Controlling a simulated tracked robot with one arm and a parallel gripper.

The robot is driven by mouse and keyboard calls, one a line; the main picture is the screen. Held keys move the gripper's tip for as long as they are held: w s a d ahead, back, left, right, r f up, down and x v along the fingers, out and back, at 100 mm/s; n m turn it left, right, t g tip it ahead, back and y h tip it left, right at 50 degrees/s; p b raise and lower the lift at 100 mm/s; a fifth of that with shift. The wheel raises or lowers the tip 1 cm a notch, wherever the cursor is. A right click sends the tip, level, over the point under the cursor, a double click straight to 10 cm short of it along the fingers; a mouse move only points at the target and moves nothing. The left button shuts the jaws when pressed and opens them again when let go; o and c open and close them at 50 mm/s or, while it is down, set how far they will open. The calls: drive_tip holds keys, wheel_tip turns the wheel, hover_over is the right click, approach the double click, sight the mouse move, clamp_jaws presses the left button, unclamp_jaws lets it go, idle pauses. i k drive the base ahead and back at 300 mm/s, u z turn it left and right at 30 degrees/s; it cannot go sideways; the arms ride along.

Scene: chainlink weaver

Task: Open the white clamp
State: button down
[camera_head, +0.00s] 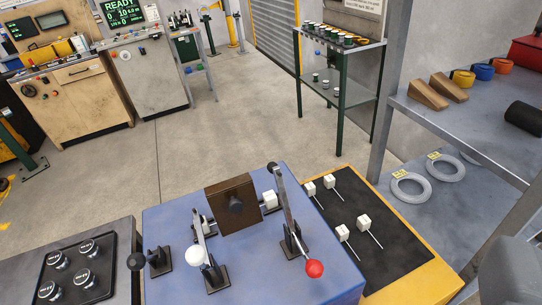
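The white clamp (203,241) stands on the blue table top, left of centre near the front. It has a grey metal lever, a white ball knob (195,255) and a dark base. The knob is at the near side of the lever. I cannot tell from this angle whether the clamp is open or closed. A brown block (232,204) with a dark round knob stands just behind it. A similar clamp with a red ball knob (314,268) stands to the right, its long lever slanting up and back. My gripper's fingers are not in view.
A black mat (395,265) with several white cubes on pins lies right of the blue table (330,285). A small black-knobbed fixture (157,259) stands at the left. A tray of dials (77,270) is front left. A grey shelf (470,125) stands right. Open floor lies behind.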

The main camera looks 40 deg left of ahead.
sight(195, 255)
drive_tip(key=z, duration=0.05)
drive_tip(key=k, duration=1)
drive_tip(key=u, duration=0.6)
drive_tip(key=i, duration=0.5)
drive_tip(key=u, duration=0.15)
